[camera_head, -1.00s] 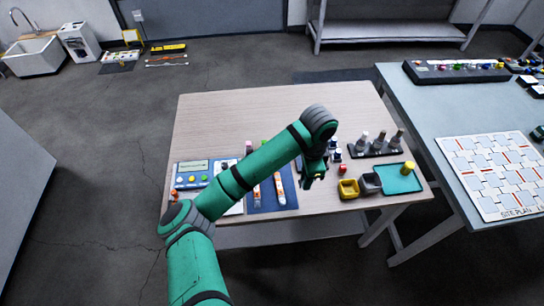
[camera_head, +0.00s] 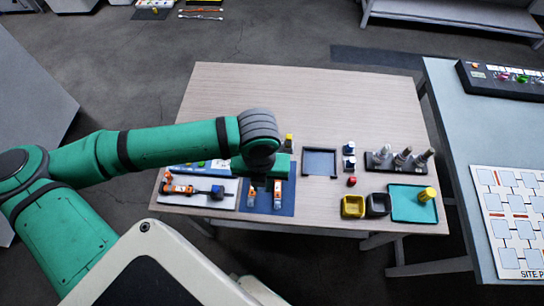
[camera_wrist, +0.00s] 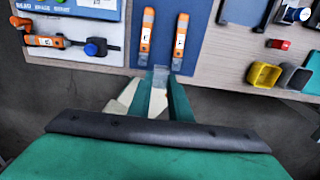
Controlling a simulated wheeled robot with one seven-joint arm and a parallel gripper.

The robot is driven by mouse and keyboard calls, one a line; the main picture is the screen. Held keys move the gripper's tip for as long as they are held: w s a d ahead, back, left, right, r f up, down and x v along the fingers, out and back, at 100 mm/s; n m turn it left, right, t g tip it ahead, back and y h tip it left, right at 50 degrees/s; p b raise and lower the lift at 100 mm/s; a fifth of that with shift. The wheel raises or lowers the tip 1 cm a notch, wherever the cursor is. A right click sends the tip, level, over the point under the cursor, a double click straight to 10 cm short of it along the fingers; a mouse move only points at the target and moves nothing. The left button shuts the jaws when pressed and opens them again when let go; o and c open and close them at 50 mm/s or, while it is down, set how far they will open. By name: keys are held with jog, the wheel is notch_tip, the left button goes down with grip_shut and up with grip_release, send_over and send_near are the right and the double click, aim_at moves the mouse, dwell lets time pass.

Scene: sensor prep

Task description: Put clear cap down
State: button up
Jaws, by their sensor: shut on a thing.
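The clear cap (camera_wrist: 160,76) is a small, translucent grey piece at my fingertips in the wrist view. My gripper (camera_wrist: 158,92) is shut on it near the front edge of the blue mat (camera_wrist: 166,30). Two orange-and-white sticks, a left one (camera_wrist: 146,34) and a right one (camera_wrist: 180,42), lie on the mat, one on each side of the cap. In the head view my gripper (camera_head: 264,184) is over the blue mat (camera_head: 264,207), and the cap cannot be made out there. Whether the cap touches the mat cannot be told.
A white tray with an orange tool (camera_head: 178,188) lies left of the mat. To the right are an empty dark tray (camera_head: 320,150), a yellow bin (camera_head: 353,207), a dark bin (camera_head: 378,205), a teal tray (camera_head: 405,214) and a rack of bottles (camera_head: 380,166). The table's back is clear.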

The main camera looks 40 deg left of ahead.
jog(key=w+a+f, duration=0.2)
jog(key=w, duration=0.1)
jog(key=w+a+f, duration=0.2)
jog(key=w+f, duration=0.1)
jog(key=w, duration=0.1)
jog(key=w+a+f, duration=0.2)
jog(key=w+f, duration=0.1)
jog(key=shift+w+a+f, duration=0.25)
jog(key=shift+w+a, duration=0.1)
jog(key=shift+a, duration=0.05)
jog(key=shift+w+a+f, duration=0.25)
jog(key=shift+w+f, duration=0.15)
jog(key=shift+f, duration=0.2)
jog(key=shift+w+f, duration=0.1)
jog(key=shift+f, duration=1.5)
jog(key=shift+f, duration=0.2)
jog(key=o, duration=0.8)
jog(key=shift+a+r, duration=0.1)
